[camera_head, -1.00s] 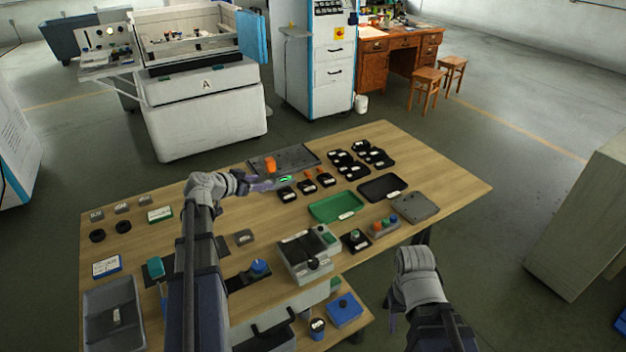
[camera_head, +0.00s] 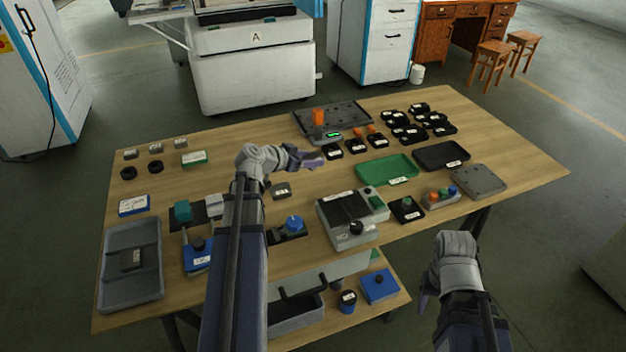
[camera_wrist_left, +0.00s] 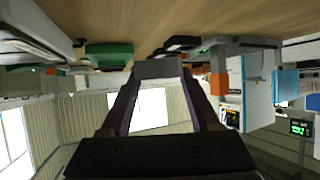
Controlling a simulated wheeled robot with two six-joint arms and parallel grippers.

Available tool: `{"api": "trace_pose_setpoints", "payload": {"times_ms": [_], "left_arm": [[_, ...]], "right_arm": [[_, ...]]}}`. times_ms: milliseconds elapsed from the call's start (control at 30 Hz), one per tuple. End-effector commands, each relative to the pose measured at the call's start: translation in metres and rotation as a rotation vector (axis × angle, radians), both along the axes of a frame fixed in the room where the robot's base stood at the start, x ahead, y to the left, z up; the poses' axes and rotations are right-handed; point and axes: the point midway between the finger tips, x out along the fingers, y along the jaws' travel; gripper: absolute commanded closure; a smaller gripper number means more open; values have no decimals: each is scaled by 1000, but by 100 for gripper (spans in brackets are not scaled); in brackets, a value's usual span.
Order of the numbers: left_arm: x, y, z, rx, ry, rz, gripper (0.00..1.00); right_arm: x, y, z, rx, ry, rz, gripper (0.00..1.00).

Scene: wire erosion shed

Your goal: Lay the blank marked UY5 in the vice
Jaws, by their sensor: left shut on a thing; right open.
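My left gripper (camera_head: 312,159) is above the middle of the table, in front of the scale-like grey tray. In the left wrist view it is shut on a grey block (camera_wrist_left: 158,69); no mark on the block can be read. My right gripper (camera_head: 424,296) is off the table's front edge, open and empty as far as I see. A blue-knobbed dark fixture (camera_head: 290,228) and a teal block (camera_head: 183,211) with a grey block beside it lie either side of my left arm, which hides the part between. I cannot tell whether they form the vice.
A loose labelled grey block (camera_head: 282,190) lies on the table, and several small ones are at the back left. A grey tray (camera_head: 145,232), a green tray (camera_head: 387,169), a dark tray (camera_head: 441,156) and a grey control box (camera_head: 350,219) take up room. An orange piece (camera_head: 318,118) stands upright at the back.

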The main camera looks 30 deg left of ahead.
Motion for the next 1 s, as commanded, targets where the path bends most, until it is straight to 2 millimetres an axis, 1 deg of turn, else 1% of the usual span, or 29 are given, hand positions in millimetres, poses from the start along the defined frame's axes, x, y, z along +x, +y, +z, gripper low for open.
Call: {"api": "trace_pose_setpoints", "payload": {"times_ms": [33, 133, 367, 433, 733, 1000], "left_arm": [[0, 0, -16, -1, -1, 0, 100], [0, 0, -27, -1, -1, 0, 100], [0, 0, -27, -1, -1, 0, 100], [0, 0, -31, -1, -1, 0, 100], [0, 0, -65, -1, -1, 0, 100], [0, 0, -64, -1, -1, 0, 100]], "right_arm": [[0, 0, -17, 0, 0, 0, 50], [0, 0, -27, 0, 0, 0, 50], [0, 0, -28, 0, 0, 0, 50], [0, 0, -32, 0, 0, 0, 50], [0, 0, -65, 0, 0, 0, 50], [0, 0, -64, 0, 0, 0, 50]]}}
